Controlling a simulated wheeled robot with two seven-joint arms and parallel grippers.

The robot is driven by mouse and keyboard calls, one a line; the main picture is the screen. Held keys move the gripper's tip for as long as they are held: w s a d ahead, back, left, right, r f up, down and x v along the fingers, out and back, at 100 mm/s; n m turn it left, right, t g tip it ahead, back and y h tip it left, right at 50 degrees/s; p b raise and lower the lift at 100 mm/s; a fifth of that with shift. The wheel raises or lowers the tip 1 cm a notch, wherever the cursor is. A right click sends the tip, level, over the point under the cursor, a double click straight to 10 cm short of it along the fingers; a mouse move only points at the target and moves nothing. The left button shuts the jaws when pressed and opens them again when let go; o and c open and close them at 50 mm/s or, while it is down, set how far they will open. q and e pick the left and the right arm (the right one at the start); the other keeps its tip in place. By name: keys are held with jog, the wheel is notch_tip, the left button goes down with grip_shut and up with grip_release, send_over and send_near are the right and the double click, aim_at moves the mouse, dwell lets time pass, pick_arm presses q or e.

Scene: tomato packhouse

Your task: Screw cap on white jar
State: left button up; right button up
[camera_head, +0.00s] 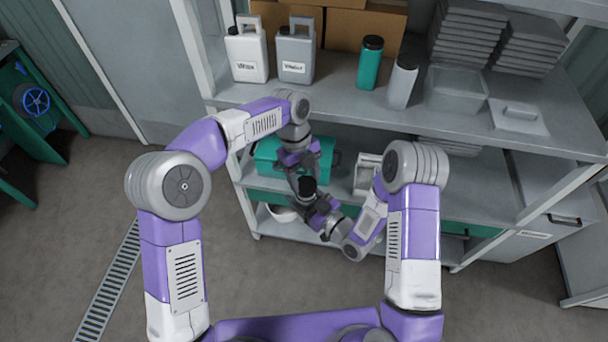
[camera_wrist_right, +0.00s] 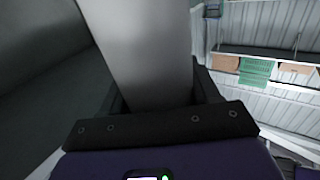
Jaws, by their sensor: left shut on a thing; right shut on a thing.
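In the head view my left gripper (camera_head: 303,181) reaches down in front of the shelf and is shut at a small round black cap (camera_head: 306,187). My right gripper (camera_head: 313,202) comes in from the lower right, close below the cap. In the right wrist view a smooth pale cylinder, the white jar (camera_wrist_right: 142,45), stands between the dark fingers of my right gripper (camera_wrist_right: 160,108), which is shut on it. The jar's top is out of that view. In the head view the jar is mostly hidden under cap and grippers, so I cannot tell whether cap and jar touch.
On the upper shelf (camera_head: 335,97) stand two labelled jugs (camera_head: 247,57) (camera_head: 295,58), a teal bottle (camera_head: 369,67), a pale bottle (camera_head: 401,86) and a clear bin (camera_head: 456,92). A teal crate (camera_head: 268,155) sits on the shelf below, close behind my grippers. The floor (camera_head: 255,280) in front is clear.

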aim_at(307, 202)
pick_arm(q)
jog(key=shift+f, duration=0.55)
jog(key=shift+f, duration=0.5)
jog(key=m, duration=0.3)
jog(key=shift+d+f+y, duration=0.1)
jog(key=shift+d+y, duration=0.1)
jog(key=shift+y, duration=0.2)
jog(key=m, duration=0.2)
jog(key=m+y, duration=0.1)
jog(key=m, duration=0.1)
jog(key=shift+d+m, duration=0.2)
jog(key=shift+m, duration=0.2)
jog(key=m, duration=0.2)
jog(key=m+y, duration=0.1)
jog(key=m, duration=0.1)
jog(key=shift+d+y, duration=0.15)
jog(key=shift+y, duration=0.15)
jog(key=m, duration=0.2)
jog(key=shift+s+f+m, duration=0.1)
jog(key=shift+s+m, duration=0.05)
jog(key=shift+m, duration=0.15)
jog(key=shift+m+t+y, duration=0.4)
jog(key=shift+m, duration=0.5)
